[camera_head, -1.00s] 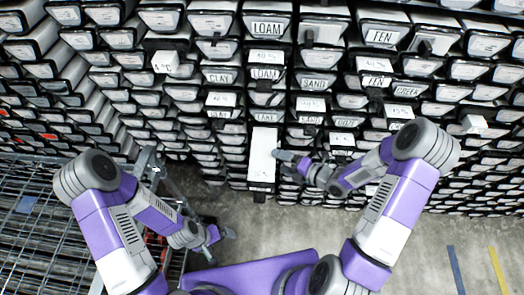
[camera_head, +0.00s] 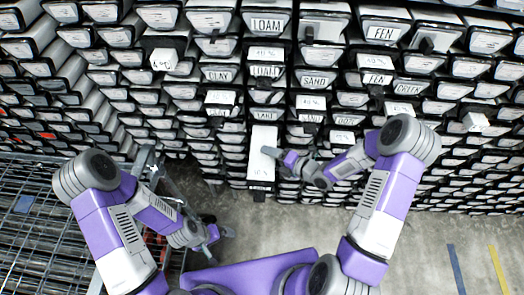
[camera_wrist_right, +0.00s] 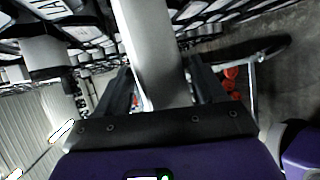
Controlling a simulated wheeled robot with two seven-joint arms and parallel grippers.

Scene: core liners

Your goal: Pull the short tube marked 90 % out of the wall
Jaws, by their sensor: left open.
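A long white tube (camera_head: 263,140) sticks far out of the wall in the middle of the head view, with a small label on its front end that is too small to read surely. My right gripper (camera_head: 272,153) is at its right side. In the right wrist view the tube (camera_wrist_right: 153,45) runs between the two dark fingers of my right gripper (camera_wrist_right: 158,80), which look apart, with a gap beside the tube. My left gripper (camera_head: 218,233) is open and empty, low on the left, away from the wall.
Labelled tube ends fill the wall, with LOAM (camera_head: 266,25), SAND (camera_head: 315,81) and FEN (camera_head: 382,33) legible. Other short tubes (camera_head: 163,60) jut out. A wire rack (camera_head: 30,200) stands at left. Concrete floor (camera_head: 430,245) is clear at lower right.

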